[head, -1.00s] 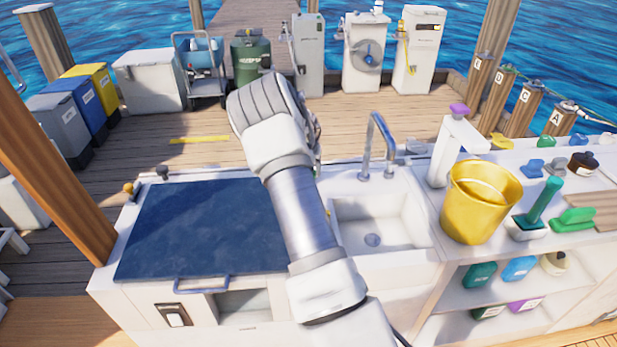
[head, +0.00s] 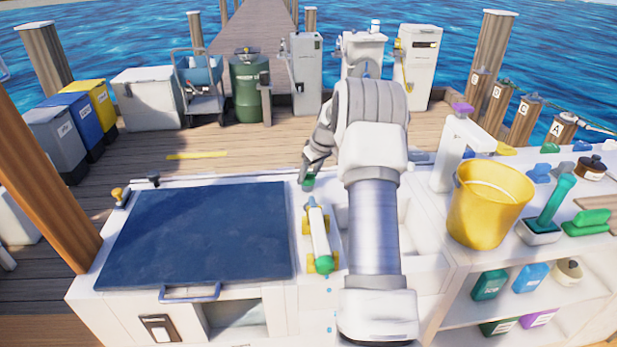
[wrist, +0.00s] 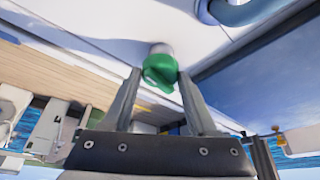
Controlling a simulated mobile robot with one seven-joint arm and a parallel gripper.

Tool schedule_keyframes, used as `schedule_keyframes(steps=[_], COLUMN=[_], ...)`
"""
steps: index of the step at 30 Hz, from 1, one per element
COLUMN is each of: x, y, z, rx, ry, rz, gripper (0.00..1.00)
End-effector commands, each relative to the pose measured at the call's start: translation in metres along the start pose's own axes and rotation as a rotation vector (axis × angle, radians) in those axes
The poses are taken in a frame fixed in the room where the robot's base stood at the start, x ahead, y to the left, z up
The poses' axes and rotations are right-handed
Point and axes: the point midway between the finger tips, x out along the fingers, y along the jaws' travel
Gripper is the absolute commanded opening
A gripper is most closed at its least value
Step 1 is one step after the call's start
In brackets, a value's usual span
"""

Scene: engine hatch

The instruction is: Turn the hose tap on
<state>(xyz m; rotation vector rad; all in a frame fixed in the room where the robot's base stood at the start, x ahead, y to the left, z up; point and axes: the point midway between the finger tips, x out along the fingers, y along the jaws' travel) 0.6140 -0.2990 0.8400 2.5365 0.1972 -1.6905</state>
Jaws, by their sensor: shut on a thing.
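A small green tap knob (head: 308,182) stands at the back edge of the white counter, between the dark blue hatch lid and the sink. It looks like the hose tap's handle, but no label is readable. My gripper (head: 309,174) reaches down to it from above and is shut on it. In the wrist view the green knob (wrist: 160,70) sits between my two fingertips (wrist: 160,77), with a pale stem behind it. The fingers and my wrist hide part of the knob in the head view.
A white cylinder with green ends in yellow holders (head: 319,238) lies just in front of the knob. The dark blue hatch lid (head: 200,235) is shut at left. A yellow bucket (head: 487,210) stands on the right counter. My arm covers much of the sink (head: 420,235).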

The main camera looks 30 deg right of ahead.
Motion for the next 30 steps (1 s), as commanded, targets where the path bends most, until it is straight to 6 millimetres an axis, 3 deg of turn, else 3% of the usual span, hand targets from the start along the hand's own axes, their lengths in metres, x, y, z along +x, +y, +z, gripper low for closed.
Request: schedule_keyframes(steps=[12,28,29,30], x=[0.0015,0.0025,0.0026,0.0026], y=[0.001,0.0006,0.0006,0.0006], z=[0.0016,0.0026,0.0026,0.0026], rx=[-0.161,-0.181,-0.181,-0.181], ry=[-0.004,-0.006,-0.006,-0.006], rz=[-0.069,-0.078,-0.078,-0.078], gripper=[0.03,0.03,0.62,0.69])
